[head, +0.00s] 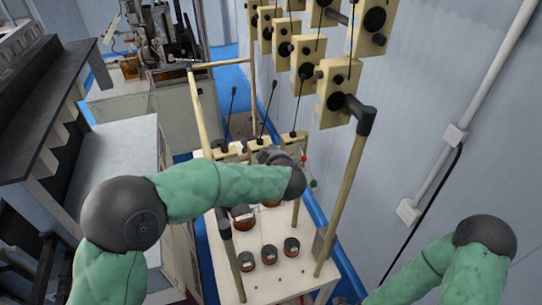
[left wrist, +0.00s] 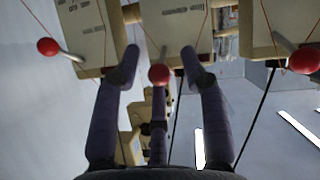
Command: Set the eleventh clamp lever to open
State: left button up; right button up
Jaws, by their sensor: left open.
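In the left wrist view my left gripper (left wrist: 160,68) is open, its dark fingers pointing up toward a row of beige clamp boxes. A clamp lever with a red ball knob (left wrist: 159,75) shows between the fingertips; I cannot tell whether they touch it. Another red-knobbed lever (left wrist: 48,47) tilts out to the left, and one more (left wrist: 303,61) sits at the right edge. I see no numbers that tell which lever is the eleventh. In the head view my left arm reaches over the winder's white table, and its gripper is mostly hidden there. My right gripper is out of view.
Beige pulley boxes (head: 340,92) hang in rows above the winder. Wooden posts (head: 345,190) frame the white table, which holds several dark spools (head: 269,254). A grey wall with a conduit (head: 455,134) stands at the right. Thin red wires cross before the clamp boxes.

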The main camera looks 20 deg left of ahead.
pick_arm(q)
jog(key=v, duration=1.1)
jog(key=shift+s+r, duration=0.1)
jog(key=shift+s, duration=0.05)
